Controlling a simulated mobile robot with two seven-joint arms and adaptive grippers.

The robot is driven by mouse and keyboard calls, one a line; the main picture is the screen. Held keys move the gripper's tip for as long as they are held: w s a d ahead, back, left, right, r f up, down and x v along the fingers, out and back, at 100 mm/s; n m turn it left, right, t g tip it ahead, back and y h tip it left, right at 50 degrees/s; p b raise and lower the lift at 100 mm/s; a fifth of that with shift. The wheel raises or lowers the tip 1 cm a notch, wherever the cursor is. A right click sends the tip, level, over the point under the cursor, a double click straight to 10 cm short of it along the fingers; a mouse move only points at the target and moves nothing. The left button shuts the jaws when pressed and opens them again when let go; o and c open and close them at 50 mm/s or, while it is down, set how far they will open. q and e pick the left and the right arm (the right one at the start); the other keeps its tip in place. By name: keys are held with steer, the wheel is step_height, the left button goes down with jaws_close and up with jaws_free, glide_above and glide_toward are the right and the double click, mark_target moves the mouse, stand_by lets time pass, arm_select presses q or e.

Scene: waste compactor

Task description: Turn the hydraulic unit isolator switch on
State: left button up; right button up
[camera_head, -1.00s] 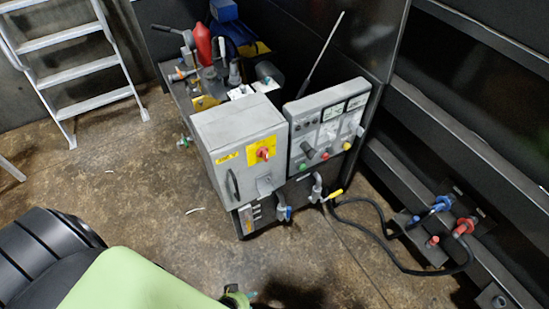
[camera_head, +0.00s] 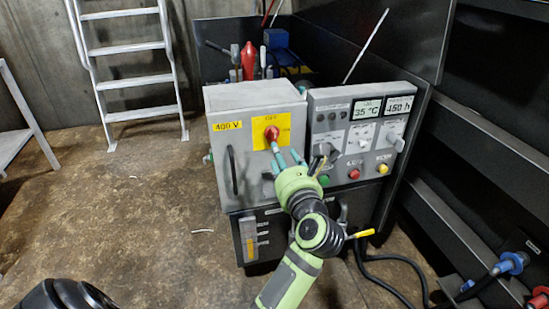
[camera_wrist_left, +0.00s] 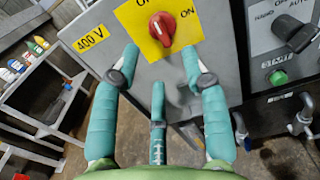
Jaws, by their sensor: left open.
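The red isolator switch (camera_head: 271,133) sits on a yellow plate (camera_head: 258,138) on the front of the grey 400 V box (camera_head: 230,110). In the left wrist view the red knob (camera_wrist_left: 162,27) is ahead of the fingers, near the top, with an ON label to its right. My left gripper (camera_head: 285,160) is open, its teal fingers just below the knob in the head view. In the left wrist view the left gripper (camera_wrist_left: 162,65) has its fingers spread, with nothing between them. I cannot tell whether any finger touches the box. My right gripper is not in view.
A control panel (camera_head: 360,135) with displays, knobs and buttons stands right of the box. A yellow-handled valve (camera_head: 362,234) and black hoses (camera_head: 405,262) are below. A ladder (camera_head: 125,60) stands at the back left. The floor left of the unit is mostly clear.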

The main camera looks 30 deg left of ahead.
mark_target(274, 140)
arm_select(q)
steer(key=x, duration=0.6)
steer(key=shift+w+a, duration=0.25)
steer(key=shift+a, duration=0.05)
steer(key=shift+c, duration=0.4)
jaws_close()
